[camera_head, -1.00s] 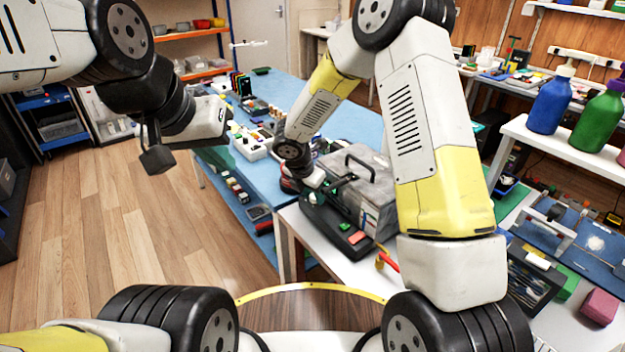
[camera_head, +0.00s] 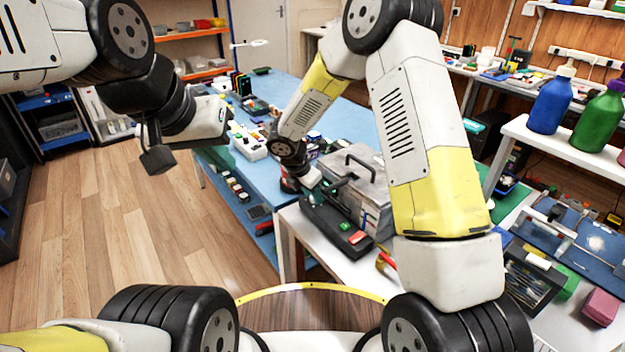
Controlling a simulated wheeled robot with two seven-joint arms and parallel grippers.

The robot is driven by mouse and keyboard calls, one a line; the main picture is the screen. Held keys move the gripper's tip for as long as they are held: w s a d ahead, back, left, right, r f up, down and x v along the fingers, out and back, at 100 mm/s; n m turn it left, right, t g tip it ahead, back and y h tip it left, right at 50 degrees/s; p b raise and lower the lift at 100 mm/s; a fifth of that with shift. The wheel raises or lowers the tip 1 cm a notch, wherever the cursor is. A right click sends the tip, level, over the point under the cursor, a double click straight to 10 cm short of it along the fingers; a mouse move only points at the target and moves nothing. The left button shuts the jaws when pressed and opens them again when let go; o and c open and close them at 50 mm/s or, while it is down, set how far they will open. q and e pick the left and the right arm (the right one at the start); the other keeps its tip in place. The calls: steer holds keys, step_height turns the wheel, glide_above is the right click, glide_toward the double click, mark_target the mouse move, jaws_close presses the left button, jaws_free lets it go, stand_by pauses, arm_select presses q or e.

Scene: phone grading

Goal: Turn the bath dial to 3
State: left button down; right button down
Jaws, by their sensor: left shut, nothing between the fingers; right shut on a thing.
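The bath is a grey metal box (camera_head: 372,207) with a black handle on its lid. It stands on the white table in the middle of the camera_head view. Its black front panel (camera_head: 322,215) carries a red and a green button near the right end. My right gripper (camera_head: 328,188) reaches down to the left part of this panel and is shut on the dial there. The fingers hide the dial, and its setting cannot be read. My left gripper (camera_head: 157,160) is shut and empty, held over the floor at the left, far from the bath.
A blue table (camera_head: 345,117) with many small items stands behind the bath. A red-handled tool (camera_head: 388,261) lies at the white table's front edge. Blue (camera_head: 549,102) and green (camera_head: 597,120) bottles stand on a shelf at right. The wood floor at left is clear.

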steer(key=m, duration=0.2)
steer(key=m+g+h, duration=0.1)
steer(key=m, duration=0.2)
steer(key=shift+w+a+m+g, duration=0.2)
steer(key=shift+w+m+g, duration=0.1)
steer(key=shift+g, duration=0.1)
steer(key=shift+w+m+g+h, duration=0.15)
steer(key=shift+m+g, duration=0.3)
steer(key=shift+m, duration=0.7)
steer(key=shift+m+g+h, duration=0.15)
steer(key=shift+m+g, duration=0.3)
steer(key=shift+m, duration=0.7)
steer(key=c, duration=1.4)
jaws_free()
steer(key=v, duration=0.6)
steer(key=shift+w+a+r, duration=0.1)
steer(key=shift+a+r, duration=0.05)
steer(key=shift+r, duration=0.2)
steer(key=shift+a+r, duration=0.2)
steer(key=shift+r, duration=0.3)
